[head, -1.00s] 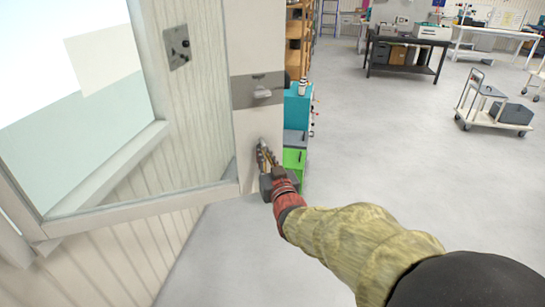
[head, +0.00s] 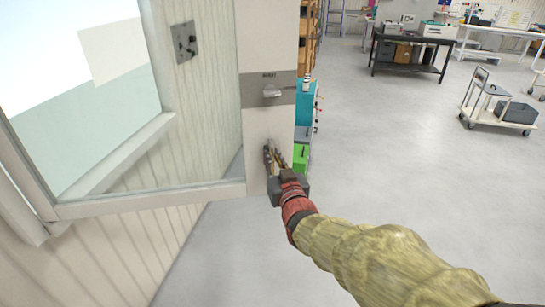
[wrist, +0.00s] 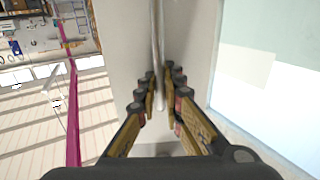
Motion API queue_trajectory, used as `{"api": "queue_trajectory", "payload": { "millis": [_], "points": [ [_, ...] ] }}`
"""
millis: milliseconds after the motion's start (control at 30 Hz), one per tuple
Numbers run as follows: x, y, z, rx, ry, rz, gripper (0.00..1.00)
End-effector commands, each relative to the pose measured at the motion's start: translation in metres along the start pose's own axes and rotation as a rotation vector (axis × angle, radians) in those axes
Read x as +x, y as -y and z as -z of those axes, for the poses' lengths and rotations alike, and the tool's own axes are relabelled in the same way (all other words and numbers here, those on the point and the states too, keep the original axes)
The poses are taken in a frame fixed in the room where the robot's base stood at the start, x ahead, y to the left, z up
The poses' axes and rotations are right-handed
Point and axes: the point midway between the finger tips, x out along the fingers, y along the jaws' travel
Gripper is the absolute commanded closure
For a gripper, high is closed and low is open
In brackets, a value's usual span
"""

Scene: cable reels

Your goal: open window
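The window's pale framed sash (head: 150,203) fills the left of the head view. It stands at an angle to the ribbed wall, with clear glass inside the frame.
A grey wall plate (head: 186,42) is behind the glass. Shelving with teal and green boxes (head: 300,157) stands just beyond the stile. The floor to the right is open, up to a cart (head: 500,114) and a dark workbench (head: 410,52).

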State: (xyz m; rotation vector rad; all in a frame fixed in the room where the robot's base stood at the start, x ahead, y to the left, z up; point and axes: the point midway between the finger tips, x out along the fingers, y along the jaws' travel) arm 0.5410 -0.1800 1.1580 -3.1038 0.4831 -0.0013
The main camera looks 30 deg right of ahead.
Motion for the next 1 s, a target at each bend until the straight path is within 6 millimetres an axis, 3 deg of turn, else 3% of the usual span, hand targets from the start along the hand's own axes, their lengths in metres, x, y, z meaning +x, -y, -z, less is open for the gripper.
{"api": "queue_trajectory", "payload": {
  "millis": [467,1000],
  "points": [
    [-0.006,0.000,0.001,0.000,-0.001,0.000,0.85],
    [-0.092,0.000,0.001,0.000,-0.002,-0.001,0.85]
  ]
}}
